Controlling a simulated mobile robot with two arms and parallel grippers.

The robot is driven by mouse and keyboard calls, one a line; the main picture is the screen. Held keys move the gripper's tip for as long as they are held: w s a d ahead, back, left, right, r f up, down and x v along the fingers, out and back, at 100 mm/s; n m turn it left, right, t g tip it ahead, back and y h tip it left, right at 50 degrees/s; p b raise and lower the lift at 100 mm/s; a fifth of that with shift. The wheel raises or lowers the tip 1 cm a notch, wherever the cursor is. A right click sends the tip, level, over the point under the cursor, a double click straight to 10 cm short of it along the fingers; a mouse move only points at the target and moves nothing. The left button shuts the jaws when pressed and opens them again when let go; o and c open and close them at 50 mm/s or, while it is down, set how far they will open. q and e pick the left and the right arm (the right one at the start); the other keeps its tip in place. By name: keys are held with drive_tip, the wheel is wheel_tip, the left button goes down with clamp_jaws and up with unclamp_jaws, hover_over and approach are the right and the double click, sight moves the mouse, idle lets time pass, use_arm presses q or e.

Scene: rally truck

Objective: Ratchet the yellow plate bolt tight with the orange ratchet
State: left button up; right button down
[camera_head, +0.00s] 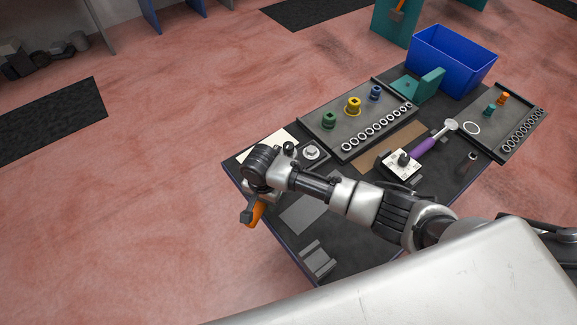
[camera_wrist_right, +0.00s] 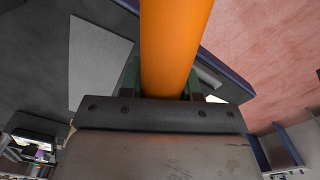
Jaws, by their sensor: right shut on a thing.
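My right gripper (camera_head: 259,193) is at the left edge of the dark table, its arm reaching across from the right. It is shut on the orange ratchet (camera_head: 257,213), whose handle hangs below it with a dark end to the left. In the right wrist view the orange handle (camera_wrist_right: 175,40) runs up between the fingers. A yellow piece (camera_head: 353,106) stands on the grey tray between a green and a blue one; I cannot tell whether it is the yellow plate bolt. My left gripper is not in view.
The dark table (camera_head: 345,235) bears a grey tray (camera_head: 345,152) with several rings and a pale block (camera_head: 402,168) beside a purple-handled tool (camera_head: 424,146). A second tray (camera_head: 525,119) and a blue bin (camera_head: 452,58) are at the far right. Open floor lies left.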

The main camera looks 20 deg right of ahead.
drive_tip(key=s+d+n, duration=0.1)
drive_tip(key=d+n, duration=0.1)
drive_tip(key=s+d+n, duration=0.1)
drive_tip(key=d+n, duration=0.1)
drive_tip(key=d, duration=0.1)
drive_tip(key=s+d+n, duration=0.1)
drive_tip(key=d+n, duration=0.1)
drive_tip(key=d, duration=0.1)
drive_tip(key=shift+s+d+n, duration=0.2)
drive_tip(key=shift+s+n, duration=0.15)
drive_tip(key=shift+n, duration=0.05)
drive_tip(key=shift+d+n, duration=0.45)
drive_tip(key=shift+n, duration=0.05)
drive_tip(key=shift+d+n, duration=1.1)
drive_tip(key=shift+d, duration=0.45)
drive_tip(key=c, duration=1.3)
unclamp_jaws()
drive_tip(key=shift+c, duration=0.2)
clamp_jaws()
drive_tip(key=shift+a+m+p, duration=0.3)
drive_tip(key=shift+a+p, duration=0.15)
drive_tip(key=shift+p, duration=0.05)
drive_tip(key=shift+a+p, duration=0.15)
drive_tip(key=shift+p, duration=0.3)
